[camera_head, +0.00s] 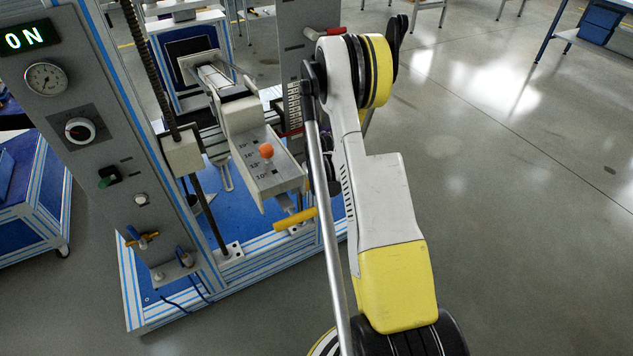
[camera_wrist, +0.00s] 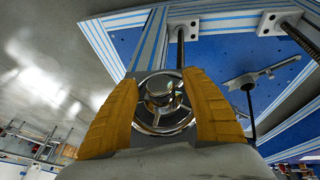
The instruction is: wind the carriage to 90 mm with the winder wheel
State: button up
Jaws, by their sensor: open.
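The winder wheel (camera_wrist: 174,121) is a shiny metal ring with spokes and a round hub, seen nearly face-on in the wrist view. My gripper (camera_wrist: 162,78) is open, with one yellow ribbed finger on each side of the wheel. I cannot tell whether the fingers touch its rim. In the head view my arm hides the wheel and most of the gripper. The carriage (camera_head: 183,153) appears as a pale block on the dark vertical screw. A scale (camera_head: 294,107) shows on the right column, but its reading is too small to make out.
A grey control column (camera_head: 75,115) with a lit ON display, gauge and knobs stands left. A box with an orange knob (camera_head: 267,150) and a yellow bar (camera_head: 295,218) are close beside my arm. The blue-floored frame (camera_head: 240,272) lies below. Floor at right is clear.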

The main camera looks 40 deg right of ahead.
jog(key=c, duration=1.2)
jog(key=shift+y, duration=0.3)
jog(key=y, duration=0.2)
jog(key=shift+d+m+t+y, duration=0.15)
jog(key=shift+m+t+y, duration=0.15)
jog(key=shift+m+t, duration=0.1)
jog(key=y, duration=0.3)
jog(key=shift+m+t, duration=0.4)
jog(key=t+y, duration=0.1)
jog(key=y, duration=0.3)
jog(key=shift+m, duration=0.4)
jog(key=shift+m+t+y, duration=0.3)
jog(key=shift+t+y, duration=0.2)
jog(key=shift+y, duration=0.6)
